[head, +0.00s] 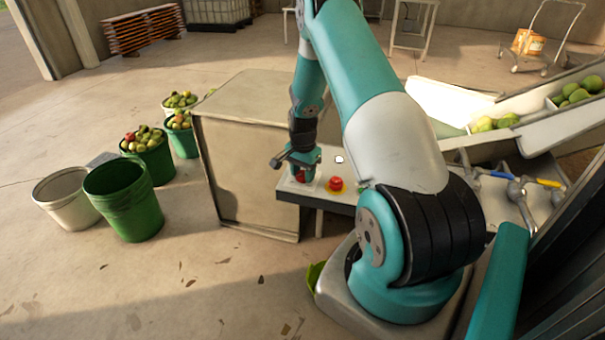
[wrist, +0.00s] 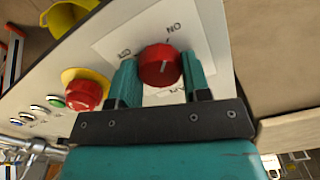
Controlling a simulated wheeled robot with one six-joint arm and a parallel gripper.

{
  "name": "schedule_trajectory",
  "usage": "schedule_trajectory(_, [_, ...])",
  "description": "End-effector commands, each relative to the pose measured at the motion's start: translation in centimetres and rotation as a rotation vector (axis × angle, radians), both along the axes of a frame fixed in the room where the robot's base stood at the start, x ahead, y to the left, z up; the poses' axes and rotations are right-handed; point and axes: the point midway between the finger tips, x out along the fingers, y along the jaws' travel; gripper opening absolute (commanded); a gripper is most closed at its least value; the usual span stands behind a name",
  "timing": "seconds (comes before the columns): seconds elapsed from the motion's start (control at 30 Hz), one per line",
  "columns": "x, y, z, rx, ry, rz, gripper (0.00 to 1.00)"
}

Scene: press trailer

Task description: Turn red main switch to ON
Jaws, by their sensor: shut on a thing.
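The red main switch (wrist: 159,66) is a round knob with a white mark, on a pale plate (wrist: 205,22) lettered ON at its upper right and OFF at its left. The mark points roughly up in the wrist view; I cannot tell its exact setting. My gripper (wrist: 158,82) is shut on the knob, one teal finger at each side. In the head view my gripper (head: 299,170) is over the left end of the control panel (head: 322,160), and the switch is mostly hidden there.
A red mushroom button (head: 336,184) on a yellow base is close beside the switch; it also shows in the wrist view (wrist: 84,95), with small buttons (wrist: 38,109) beyond. A large box (head: 245,150) stands left of the panel. Green buckets (head: 125,200) are further left.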

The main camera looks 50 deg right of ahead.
Motion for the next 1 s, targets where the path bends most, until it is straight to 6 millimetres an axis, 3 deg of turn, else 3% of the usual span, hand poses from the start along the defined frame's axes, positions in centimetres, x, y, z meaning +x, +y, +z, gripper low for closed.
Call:
schedule_trajectory(0.73, [-0.09,-0.23,0.1,-0.005,0.001,-0.087,0.2])
schedule_trajectory(0.77, [-0.09,-0.23,0.1,-0.005,0.001,-0.087,0.51])
schedule_trajectory(0.83, [-0.07,-0.19,0.09,-0.004,0.001,-0.086,0.67])
schedule_trajectory(1.0, [0.0,-0.05,0.05,-0.003,0.001,-0.083,0.69])
